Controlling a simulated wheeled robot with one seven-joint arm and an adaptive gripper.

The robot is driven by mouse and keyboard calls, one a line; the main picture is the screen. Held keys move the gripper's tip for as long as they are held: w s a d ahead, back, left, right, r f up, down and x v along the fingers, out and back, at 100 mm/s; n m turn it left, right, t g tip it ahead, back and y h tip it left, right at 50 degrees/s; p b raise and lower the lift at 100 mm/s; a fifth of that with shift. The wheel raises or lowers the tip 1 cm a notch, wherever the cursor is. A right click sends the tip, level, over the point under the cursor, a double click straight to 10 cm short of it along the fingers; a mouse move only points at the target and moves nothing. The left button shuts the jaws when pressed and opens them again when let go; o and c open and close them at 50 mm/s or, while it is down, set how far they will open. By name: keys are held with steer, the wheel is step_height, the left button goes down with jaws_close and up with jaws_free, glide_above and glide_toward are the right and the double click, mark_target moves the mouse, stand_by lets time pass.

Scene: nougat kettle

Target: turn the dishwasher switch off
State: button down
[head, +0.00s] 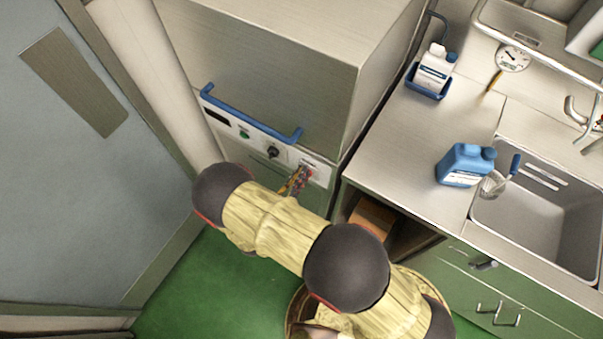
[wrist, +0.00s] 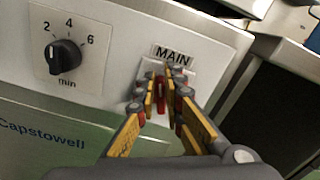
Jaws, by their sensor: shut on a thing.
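The dishwasher (head: 290,60) is a steel hood-type machine with a pale control strip (head: 318,170) below its hood. In the wrist view, the red main switch (wrist: 160,94) sits on a pale plate under a label reading MAIN (wrist: 171,55). My gripper (head: 299,176) is at the right end of the strip. In the wrist view my gripper (wrist: 163,88) has its yellow fingers on both sides of the red switch, closed on it. The fingers hide part of the switch, and I cannot tell which position it is in. In the head view the switch is hidden.
A black minute dial (wrist: 64,56) is left of the switch. A blue handle bar (head: 250,115) runs above the strip. The counter (head: 400,150) at right holds a blue jug (head: 466,165) and a white bottle (head: 436,66) by the sink (head: 540,220). Green floor (head: 210,290) lies below.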

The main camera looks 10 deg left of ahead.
steer(key=n, duration=0.4)
steer(key=a+n+p, duration=0.1)
steer(key=n, duration=0.1)
steer(key=shift+w+f, duration=0.25)
steer(key=shift+f, duration=0.15)
steer(key=n, duration=0.4)
steer(key=shift+a+f, duration=0.2)
steer(key=shift+f, duration=0.2)
steer(key=shift+f+n, duration=0.2)
steer(key=shift+n, duration=0.7)
steer(key=shift+f+n, duration=0.2)
steer(key=shift+n, duration=0.7)
steer(key=c, duration=1.9)
jaws_free()
steer(key=v, duration=1.2)
